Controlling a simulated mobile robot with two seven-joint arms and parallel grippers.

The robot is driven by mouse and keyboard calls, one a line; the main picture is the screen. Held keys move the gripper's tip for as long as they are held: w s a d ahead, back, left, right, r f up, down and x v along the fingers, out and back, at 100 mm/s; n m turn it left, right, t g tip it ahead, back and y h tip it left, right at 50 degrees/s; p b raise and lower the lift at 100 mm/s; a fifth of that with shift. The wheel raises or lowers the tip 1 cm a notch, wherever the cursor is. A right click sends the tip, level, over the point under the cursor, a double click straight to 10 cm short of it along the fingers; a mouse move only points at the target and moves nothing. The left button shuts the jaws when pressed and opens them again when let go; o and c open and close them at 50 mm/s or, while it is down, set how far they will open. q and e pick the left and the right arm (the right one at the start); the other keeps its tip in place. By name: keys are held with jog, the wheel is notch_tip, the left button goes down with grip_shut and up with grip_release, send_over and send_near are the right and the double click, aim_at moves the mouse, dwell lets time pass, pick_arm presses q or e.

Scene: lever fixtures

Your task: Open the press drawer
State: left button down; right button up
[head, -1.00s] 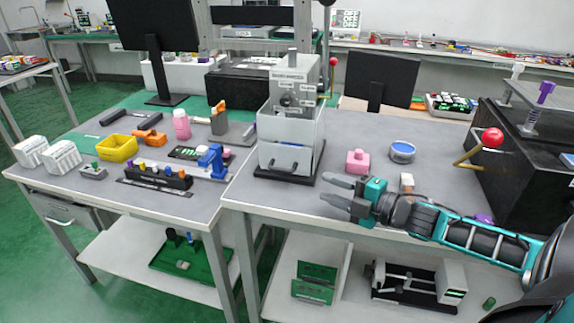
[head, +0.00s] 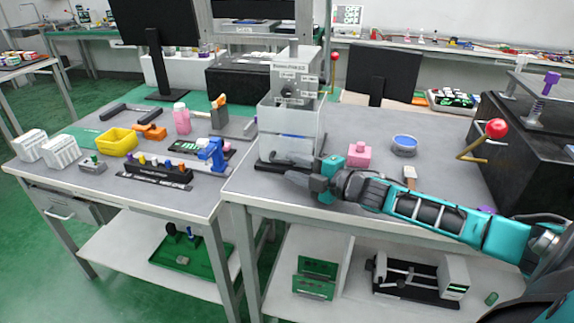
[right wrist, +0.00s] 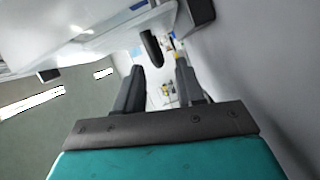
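The press (head: 296,85) is a tall grey-white device with a labelled upper panel, near the front edge of the right-hand table. In the right wrist view a dark curved handle (right wrist: 152,47) shows just beyond and between the tips of my right gripper (right wrist: 160,72). The fingers are apart, with a gap to the handle; contact cannot be seen. My left gripper is not in view.
A pink block (head: 359,156) and a round blue-topped tin (head: 404,144) stand right of the press, behind my right arm. A red-knobbed lever (head: 496,129) is further right. The left table (head: 60,180) holds a yellow bin (head: 118,141) and several tools.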

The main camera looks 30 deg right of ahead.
jog(key=shift+x, duration=1.55)
jog(key=shift+c, duration=0.5)
grip_shut()
